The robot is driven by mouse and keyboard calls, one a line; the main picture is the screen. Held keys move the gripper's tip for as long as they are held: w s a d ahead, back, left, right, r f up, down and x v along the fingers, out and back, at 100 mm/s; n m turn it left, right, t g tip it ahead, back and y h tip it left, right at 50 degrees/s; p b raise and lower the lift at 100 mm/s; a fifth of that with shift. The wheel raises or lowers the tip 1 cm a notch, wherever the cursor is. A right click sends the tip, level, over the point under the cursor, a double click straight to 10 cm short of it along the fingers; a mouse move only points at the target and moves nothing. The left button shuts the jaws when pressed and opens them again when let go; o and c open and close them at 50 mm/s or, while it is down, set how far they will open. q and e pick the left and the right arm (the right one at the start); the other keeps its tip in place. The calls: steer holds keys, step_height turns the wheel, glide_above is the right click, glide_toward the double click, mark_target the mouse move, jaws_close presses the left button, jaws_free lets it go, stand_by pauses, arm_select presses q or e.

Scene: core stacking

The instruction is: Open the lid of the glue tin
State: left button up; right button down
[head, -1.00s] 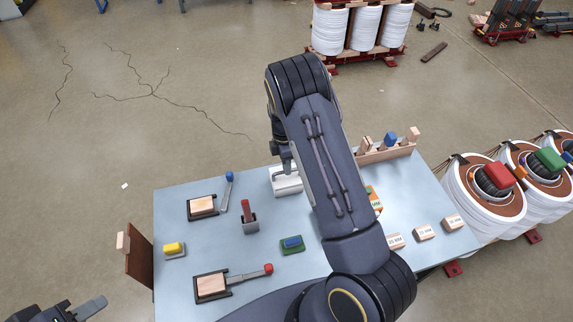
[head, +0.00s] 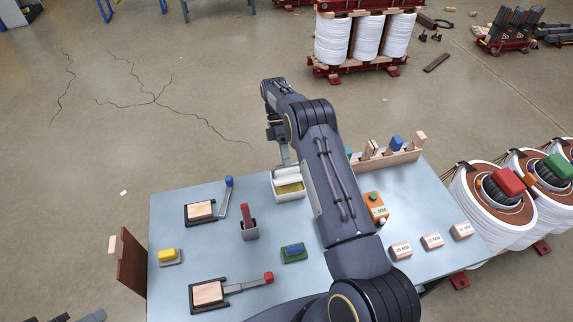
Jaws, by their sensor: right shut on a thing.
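The glue tin (head: 289,197) is a white box near the back middle of the table, with yellow contents showing in its open top. Its white lid (head: 286,173) is up at the back of the tin. My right gripper (head: 284,163) is above the tin's back edge, shut on the lid; its fingertips are small and partly unclear. My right arm covers the area just right of the tin. A bit of my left gripper (head: 85,317) shows at the bottom left edge, too cut off to judge.
A wooden rack (head: 385,158) stands at the back right. White coils stand beyond.

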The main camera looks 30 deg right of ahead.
mark_target(289, 177)
steer(key=shift+w, duration=0.1)
steer(key=shift+r, duration=0.1)
stand_by(0.4)
steer(key=shift+s+a+r+p, duration=0.15)
steer(key=shift+s+p, duration=0.15)
steer(key=shift+p, duration=0.5)
steer(key=t+p, duration=0.1)
steer(key=s+t+p, duration=0.1)
steer(key=shift+s+a+f+t+h, duration=0.2)
steer(key=shift+s+f+t+h, duration=0.1)
steer(key=shift+t, duration=0.1)
steer(key=shift+s+a+f+t+p, duration=0.1)
steer(key=shift+s+f+t+p, duration=0.2)
steer(key=shift+s+t+p, duration=0.3)
steer(key=shift+f+t+h, duration=0.3)
steer(key=shift+f+t, duration=0.05)
steer(key=shift+t, duration=0.15)
steer(key=c, duration=1.5)
jaws_free()
